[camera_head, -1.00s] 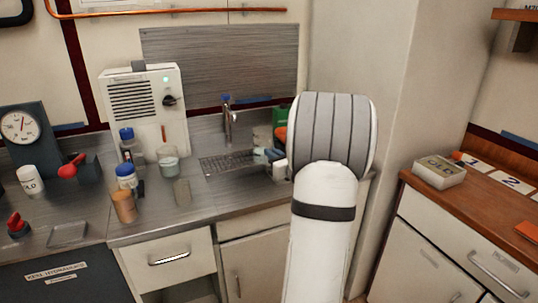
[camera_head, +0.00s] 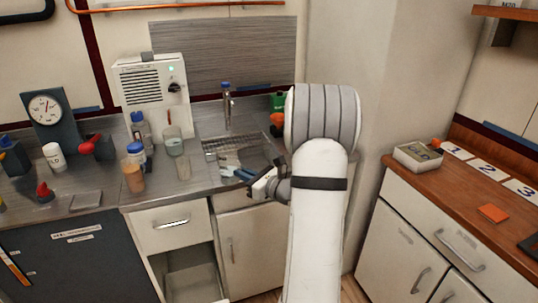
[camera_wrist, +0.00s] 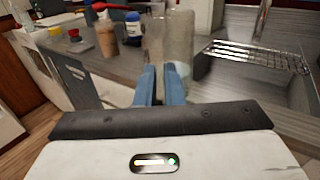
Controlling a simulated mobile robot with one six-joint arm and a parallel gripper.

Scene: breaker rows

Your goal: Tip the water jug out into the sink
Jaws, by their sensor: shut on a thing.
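My gripper (camera_head: 242,175) is in front of the sink area, low over the counter's front edge. In the wrist view its two blue fingers (camera_wrist: 160,82) are shut on a clear jug (camera_wrist: 178,42) that stands up between and beyond them. In the head view the held jug is only a faint pale shape by the fingertips, and its tilt and water level cannot be told. The sink (camera_head: 252,157) lies under the tap (camera_head: 227,105), with a wire rack (camera_head: 222,142) at its back; the rack also shows in the wrist view (camera_wrist: 255,55).
A clear beaker (camera_head: 174,142), a brown cup (camera_head: 133,177) and blue-capped bottles (camera_head: 136,154) stand left of the sink. A green container (camera_head: 278,101) and an orange thing (camera_head: 277,120) stand at its right. A drawer (camera_head: 172,226) is below the counter.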

